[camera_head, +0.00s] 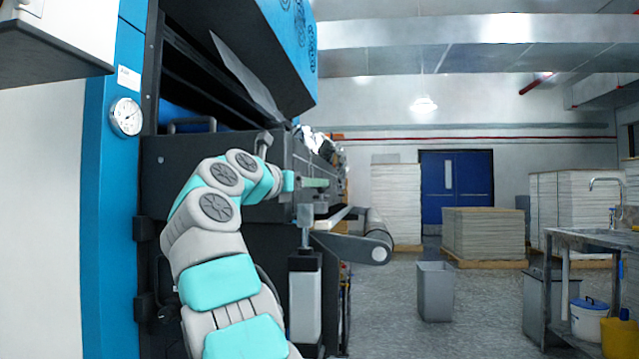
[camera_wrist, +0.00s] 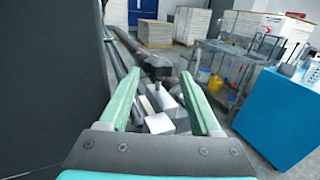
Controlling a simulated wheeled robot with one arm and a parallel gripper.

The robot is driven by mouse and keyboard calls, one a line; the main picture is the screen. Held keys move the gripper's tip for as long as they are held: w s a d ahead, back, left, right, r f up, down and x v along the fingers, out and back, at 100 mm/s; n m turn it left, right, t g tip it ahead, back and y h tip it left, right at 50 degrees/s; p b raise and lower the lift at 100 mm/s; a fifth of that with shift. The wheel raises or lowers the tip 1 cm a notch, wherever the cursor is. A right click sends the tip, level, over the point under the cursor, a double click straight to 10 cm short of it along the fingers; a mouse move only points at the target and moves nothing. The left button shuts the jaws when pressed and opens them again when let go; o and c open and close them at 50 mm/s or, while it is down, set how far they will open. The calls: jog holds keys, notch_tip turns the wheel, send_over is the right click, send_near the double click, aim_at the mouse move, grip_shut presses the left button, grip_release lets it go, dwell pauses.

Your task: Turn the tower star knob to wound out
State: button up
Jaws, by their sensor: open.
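My gripper (camera_head: 326,183) reaches from the left past the front of the dark machine, its green fingers level. In the wrist view, my gripper (camera_wrist: 161,74) is open, with one finger on each side and a clear gap between. A dark, blocky knob-like part (camera_wrist: 157,67) shows beyond and between the fingertips; it looks like the tower star knob, but its lobes and turn position are too small to tell. Contact with the fingers is not visible. In the head view, a grey and white upright column (camera_head: 305,285) stands below the gripper; the knob cannot be made out there.
The machine's blue side panel (camera_head: 110,200) with a dial gauge (camera_head: 127,117) is at left. A grey roller (camera_head: 375,245) juts out right of the column. A grey bin (camera_head: 435,290), stacked sheets (camera_head: 484,235) and a sink bench (camera_head: 580,245) stand right. Open floor lies between.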

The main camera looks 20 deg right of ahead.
aim_at(321, 190)
jog(key=p+x, duration=0.1)
jog(key=x, duration=0.4)
jog(key=shift+w+d+p, duration=0.2)
jog(key=shift+d+p, duration=0.1)
jog(key=shift+p, duration=0.1)
grip_shut()
